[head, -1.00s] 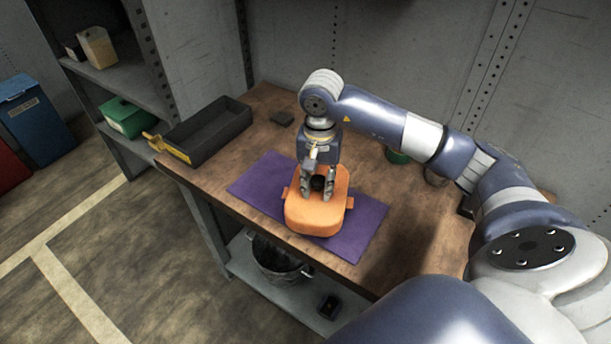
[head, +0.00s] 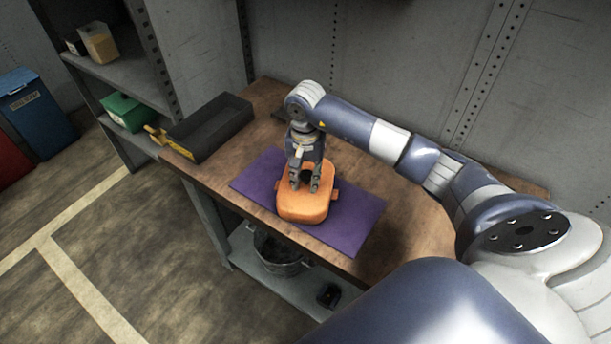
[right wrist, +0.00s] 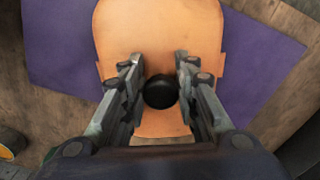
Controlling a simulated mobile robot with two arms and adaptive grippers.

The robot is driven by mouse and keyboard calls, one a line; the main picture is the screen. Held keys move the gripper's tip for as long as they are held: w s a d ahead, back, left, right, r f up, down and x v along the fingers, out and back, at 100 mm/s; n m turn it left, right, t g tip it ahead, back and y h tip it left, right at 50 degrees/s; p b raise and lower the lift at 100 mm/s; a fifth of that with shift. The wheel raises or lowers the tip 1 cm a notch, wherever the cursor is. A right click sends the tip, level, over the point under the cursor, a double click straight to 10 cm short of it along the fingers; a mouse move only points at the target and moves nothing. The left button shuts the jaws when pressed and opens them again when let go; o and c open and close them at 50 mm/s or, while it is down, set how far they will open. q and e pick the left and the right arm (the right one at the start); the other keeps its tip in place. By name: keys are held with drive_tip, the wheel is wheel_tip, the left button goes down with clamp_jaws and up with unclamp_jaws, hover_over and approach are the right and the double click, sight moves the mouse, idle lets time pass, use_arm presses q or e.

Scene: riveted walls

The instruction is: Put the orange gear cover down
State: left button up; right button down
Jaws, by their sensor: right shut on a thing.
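The orange gear cover (head: 304,207) is a rounded block with side tabs and a black knob on top. It is over the purple mat (head: 352,218) on the wooden workbench; I cannot tell whether it touches the mat. My right gripper (head: 305,187) comes down on it from above and is shut on its knob. In the right wrist view the two fingers (right wrist: 160,88) stand on either side of the black knob (right wrist: 160,92), with the orange cover (right wrist: 160,30) beneath. My left gripper is not in view.
A dark open tray (head: 212,127) with a yellow part at its front stands at the bench's left. A shelf with a green box (head: 128,112) is further left. A bucket (head: 280,256) sits on the shelf below the bench. The mat's right part is bare.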

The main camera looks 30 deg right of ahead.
drive_tip(key=shift+f, duration=0.15)
drive_tip(key=c, duration=1.2)
unclamp_jaws()
drive_tip(key=shift+c, duration=0.2)
drive_tip(key=shift+r, duration=0.35)
wheel_tip(320, 180, up, 12)
drive_tip(key=b, duration=0.3)
drive_tip(key=shift+f+b, duration=0.15)
drive_tip(key=shift+b, duration=0.2)
